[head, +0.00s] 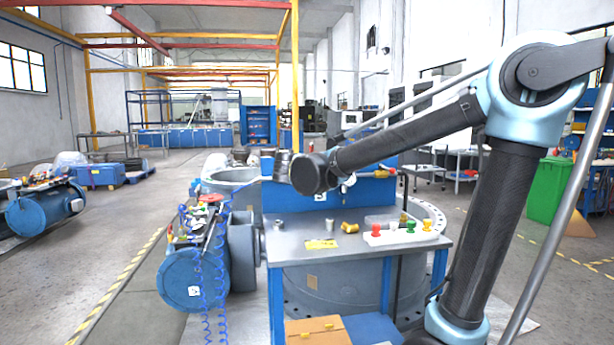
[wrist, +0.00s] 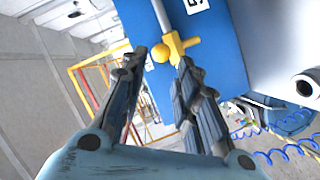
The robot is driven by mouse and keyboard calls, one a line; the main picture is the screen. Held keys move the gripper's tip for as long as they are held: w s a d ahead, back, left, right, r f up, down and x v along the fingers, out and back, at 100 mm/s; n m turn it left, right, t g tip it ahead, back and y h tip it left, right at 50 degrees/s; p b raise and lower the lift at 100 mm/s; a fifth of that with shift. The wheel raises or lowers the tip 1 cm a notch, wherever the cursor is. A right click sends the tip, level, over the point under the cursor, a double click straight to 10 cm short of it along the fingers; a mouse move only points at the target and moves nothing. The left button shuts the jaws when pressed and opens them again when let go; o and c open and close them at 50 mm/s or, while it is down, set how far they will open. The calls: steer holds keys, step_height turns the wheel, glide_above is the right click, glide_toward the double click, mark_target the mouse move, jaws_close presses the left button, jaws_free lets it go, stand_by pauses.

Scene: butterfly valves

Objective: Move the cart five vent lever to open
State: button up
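In the wrist view, a yellow valve lever (wrist: 172,46) with a rounded knob is mounted at a grey pipe (wrist: 161,14) in front of a blue panel (wrist: 215,45). A white label (wrist: 196,5) with a dark, partly cut-off mark is on the panel. My gripper (wrist: 162,62) is open, with its fingers on either side of the lever. The lever lies at or just beyond the fingertips; I cannot tell whether either finger touches it. In the head view, my gripper (head: 283,166) is beside the blue panel (head: 372,192), and my wrist hides this lever.
A grey-topped bench (head: 290,246) stands below my arm, with a white block of red, green and yellow knobs (head: 402,238) and a yellow fitting (head: 349,227). A blue cylinder (head: 190,280) with coiled blue hoses stands left.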

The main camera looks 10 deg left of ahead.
steer(key=x, duration=0.9)
steer(key=shift+c, duration=0.6)
jaws_close()
